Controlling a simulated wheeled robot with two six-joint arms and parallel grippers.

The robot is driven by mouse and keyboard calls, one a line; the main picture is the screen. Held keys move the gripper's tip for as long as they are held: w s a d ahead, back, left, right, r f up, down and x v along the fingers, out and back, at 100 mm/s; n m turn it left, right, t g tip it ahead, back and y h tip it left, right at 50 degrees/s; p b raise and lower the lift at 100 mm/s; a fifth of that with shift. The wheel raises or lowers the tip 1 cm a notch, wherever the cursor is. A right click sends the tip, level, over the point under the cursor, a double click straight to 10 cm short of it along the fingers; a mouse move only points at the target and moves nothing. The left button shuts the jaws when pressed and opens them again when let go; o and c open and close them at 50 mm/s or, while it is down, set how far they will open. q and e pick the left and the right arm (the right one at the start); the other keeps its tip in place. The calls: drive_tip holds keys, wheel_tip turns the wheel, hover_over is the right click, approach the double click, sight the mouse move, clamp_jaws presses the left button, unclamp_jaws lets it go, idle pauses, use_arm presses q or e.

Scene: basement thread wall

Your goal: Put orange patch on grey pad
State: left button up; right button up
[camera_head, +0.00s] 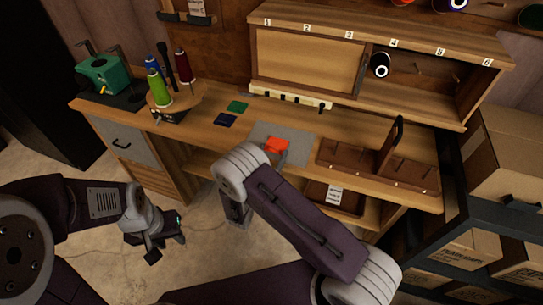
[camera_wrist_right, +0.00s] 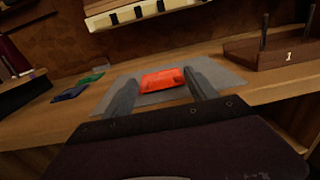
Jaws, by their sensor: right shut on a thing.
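The orange patch (camera_head: 277,145) is over the grey pad (camera_head: 262,131), which lies flat on the bench. In the right wrist view the patch (camera_wrist_right: 163,79) is between the two fingers of my right gripper (camera_wrist_right: 161,84), which is shut on it. The grey pad (camera_wrist_right: 228,74) spreads around and behind it there. I cannot tell whether the patch touches the pad. My right arm hides the front edge of the pad in the head view. My left gripper (camera_head: 165,246) hangs low in front of the bench, away from the patch; its jaw opening is unclear.
A green patch (camera_head: 237,107) and a dark blue patch (camera_head: 225,120) lie left of the pad. A brown pegged rack (camera_head: 340,157) stands to its right. A thread spool stand (camera_head: 174,103) is further left. A pale strip (camera_head: 290,97) lies behind the pad.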

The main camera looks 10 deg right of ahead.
drive_tip(key=shift+f, duration=0.3)
drive_tip(key=o, duration=1.3)
drive_tip(key=shift+f, duration=0.1)
